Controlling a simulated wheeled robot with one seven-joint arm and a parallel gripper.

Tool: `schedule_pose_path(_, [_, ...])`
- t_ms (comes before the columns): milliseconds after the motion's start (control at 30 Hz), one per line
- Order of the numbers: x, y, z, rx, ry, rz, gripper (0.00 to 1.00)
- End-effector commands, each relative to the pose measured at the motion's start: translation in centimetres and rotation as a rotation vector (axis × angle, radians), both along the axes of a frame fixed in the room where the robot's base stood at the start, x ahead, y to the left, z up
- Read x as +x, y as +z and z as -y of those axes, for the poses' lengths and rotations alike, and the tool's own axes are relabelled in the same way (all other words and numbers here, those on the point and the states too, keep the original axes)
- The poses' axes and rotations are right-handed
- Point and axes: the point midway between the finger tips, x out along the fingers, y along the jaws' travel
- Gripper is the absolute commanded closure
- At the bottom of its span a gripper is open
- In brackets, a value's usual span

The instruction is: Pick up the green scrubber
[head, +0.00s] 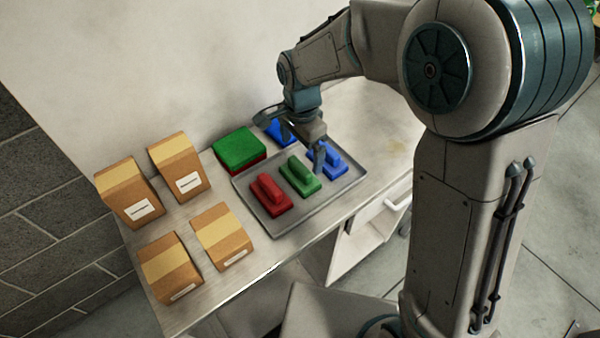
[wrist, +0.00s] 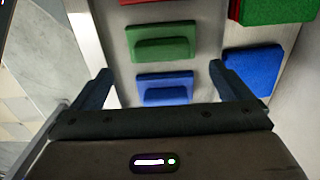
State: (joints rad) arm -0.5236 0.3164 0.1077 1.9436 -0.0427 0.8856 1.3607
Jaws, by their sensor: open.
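The green scrubber (head: 300,177) is a green block with a raised handle, lying on a grey metal tray between a red scrubber (head: 270,195) and a blue scrubber (head: 327,161). In the wrist view the green scrubber (wrist: 162,43) lies ahead of my fingers, beyond the blue scrubber (wrist: 165,88). My gripper (head: 318,150) is open and empty, above the blue scrubber's end of the tray. In the wrist view its two fingers (wrist: 160,82) are spread wide, with the blue scrubber seen between them.
The tray (head: 300,219) sits on a metal table. Stacked green and red pads (head: 237,147) and a blue pad (head: 274,132) lie behind it; the blue pad also shows near my right finger in the wrist view (wrist: 253,70). Several cardboard boxes (head: 178,165) stand at the left.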

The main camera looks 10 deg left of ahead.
Motion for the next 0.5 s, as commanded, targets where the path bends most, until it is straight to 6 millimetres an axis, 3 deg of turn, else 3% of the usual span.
schedule_pose_path(167, [0.0, -1.0, 0.0, 0.000, 0.001, 0.000, 0.02])
schedule_pose_path(500, [0.0, -5.3, -0.3, 0.000, 0.001, 0.000, 0.02])
